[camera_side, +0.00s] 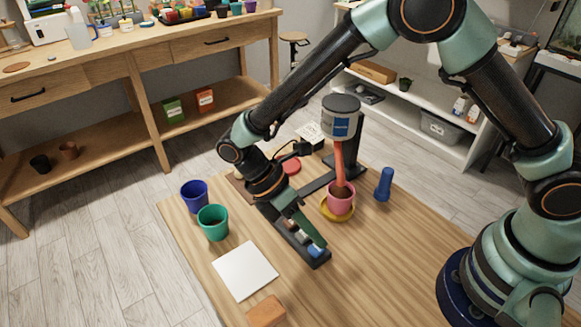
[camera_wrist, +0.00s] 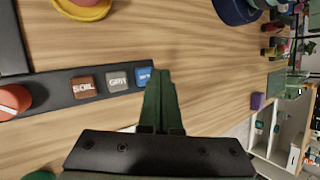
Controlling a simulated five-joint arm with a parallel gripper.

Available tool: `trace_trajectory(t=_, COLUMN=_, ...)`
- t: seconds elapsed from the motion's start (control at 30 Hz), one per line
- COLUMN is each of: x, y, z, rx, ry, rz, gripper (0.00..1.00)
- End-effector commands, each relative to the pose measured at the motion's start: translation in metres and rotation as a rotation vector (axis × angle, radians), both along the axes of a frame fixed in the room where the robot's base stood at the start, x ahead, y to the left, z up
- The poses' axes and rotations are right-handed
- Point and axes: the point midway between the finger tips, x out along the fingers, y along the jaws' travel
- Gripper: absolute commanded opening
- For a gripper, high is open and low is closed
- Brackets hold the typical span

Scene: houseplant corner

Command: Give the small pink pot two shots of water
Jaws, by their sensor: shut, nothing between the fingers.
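The small pink pot (camera_side: 341,201) stands on a yellow saucer (camera_side: 325,213), with dark brown fill inside, under the grey and white dispenser head (camera_side: 341,117). A reddish column (camera_side: 339,160) runs from the head down to the pot; I cannot tell whether it is tube or flow. The dark button panel (camera_side: 318,261) lies in front. In the wrist view it bears a brown SOIL button (camera_wrist: 83,86), a grey GRIT button (camera_wrist: 118,81) and a blue button (camera_wrist: 143,76), its label partly hidden. My gripper (camera_wrist: 160,73) is shut and empty beside the blue button; contact cannot be told.
A blue pot (camera_side: 195,196) and a green pot (camera_side: 213,223) stand left of the panel. A white square (camera_side: 244,270) and an orange-brown block (camera_side: 266,311) lie at the front. A blue bottle-like object (camera_side: 384,184) stands right of the pink pot. The table's right front is clear.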

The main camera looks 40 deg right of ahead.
Motion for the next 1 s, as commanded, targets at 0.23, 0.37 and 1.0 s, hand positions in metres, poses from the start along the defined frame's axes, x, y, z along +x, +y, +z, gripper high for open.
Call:
trace_trajectory(t=0.23, x=0.0013, y=-0.0013, z=-0.007, rx=0.003, ry=0.001, rz=-0.002, gripper=0.0)
trace_trajectory(t=0.37, x=0.0012, y=-0.0013, z=-0.0071, rx=0.003, ry=0.001, rz=-0.002, gripper=0.0)
trace_trajectory(t=1.0, x=0.001, y=-0.0013, z=-0.0115, rx=0.002, ry=0.001, rz=-0.002, gripper=0.0)
